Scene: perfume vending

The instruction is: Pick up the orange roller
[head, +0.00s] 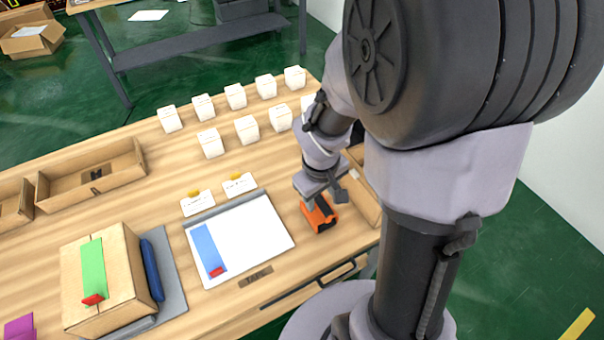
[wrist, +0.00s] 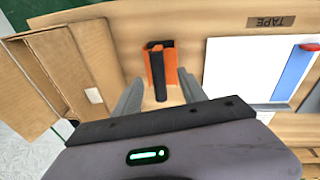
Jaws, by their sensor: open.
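The orange roller (head: 318,216) lies on the wooden table, right of the white board, in the head view. It has an orange body and a black bar along it. It also shows in the wrist view (wrist: 168,66), just beyond the fingertips. My gripper (head: 325,196) is over the roller in the head view, and its fingers partly cover it. In the wrist view my gripper (wrist: 158,90) is open, with one finger on each side of the roller's near end. Nothing is held. I cannot tell whether a finger touches the roller.
A cardboard box (wrist: 65,65) stands close beside the roller. The white board (head: 250,240) with a blue strip lies to its left. Several white boxes (head: 247,129) stand behind. A cardboard carton (head: 100,285) and an open tray (head: 95,180) are at the left.

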